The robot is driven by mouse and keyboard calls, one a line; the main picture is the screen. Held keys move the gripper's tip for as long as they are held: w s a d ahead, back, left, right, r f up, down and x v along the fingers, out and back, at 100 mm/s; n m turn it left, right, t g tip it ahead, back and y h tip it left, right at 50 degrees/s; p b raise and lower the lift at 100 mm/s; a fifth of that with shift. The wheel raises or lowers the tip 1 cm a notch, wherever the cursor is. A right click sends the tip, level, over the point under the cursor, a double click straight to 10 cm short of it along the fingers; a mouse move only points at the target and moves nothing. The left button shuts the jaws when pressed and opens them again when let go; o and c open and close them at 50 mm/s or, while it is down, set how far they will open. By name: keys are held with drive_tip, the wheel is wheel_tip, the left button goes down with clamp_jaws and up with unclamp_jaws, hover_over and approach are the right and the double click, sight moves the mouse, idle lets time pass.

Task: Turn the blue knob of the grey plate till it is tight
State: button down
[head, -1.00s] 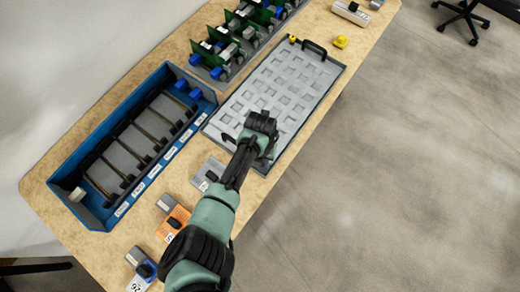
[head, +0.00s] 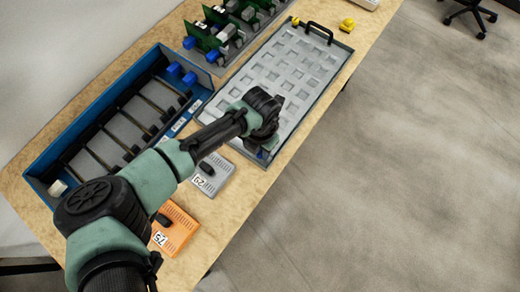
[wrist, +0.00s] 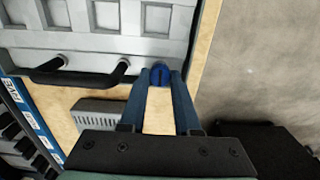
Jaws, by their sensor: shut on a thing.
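The grey plate (head: 292,52) lies on the wooden table, with rows of square recesses and a black handle (head: 321,29) at its far end. In the wrist view the grey plate (wrist: 110,40) fills the top, and its near black handle (wrist: 70,76) is just left of my gripper. The blue knob (wrist: 160,77) sits at the plate's near right corner. My gripper (wrist: 160,84) is shut on the knob, one finger on each side. In the head view my arm and wrist mostly hide that corner.
A blue tray (head: 40,184) with dark dividers lies left of the plate. A grey module (head: 212,175) and an orange module (head: 176,228) lie near my arm. Green circuit boards (head: 205,37) stand at the back left. Open floor is to the right.

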sight(260, 152)
drive_tip(key=shift+w+r, duration=0.25)
drive_tip(key=shift+r, duration=0.05)
drive_tip(key=c, duration=1)
unclamp_jaws()
drive_tip(key=shift+d, duration=0.1)
drive_tip(key=o, duration=0.4)
drive_tip(key=shift+s+f, duration=0.15)
wheel_tip(260, 152, up, 13)
drive_tip(key=b, duration=0.1)
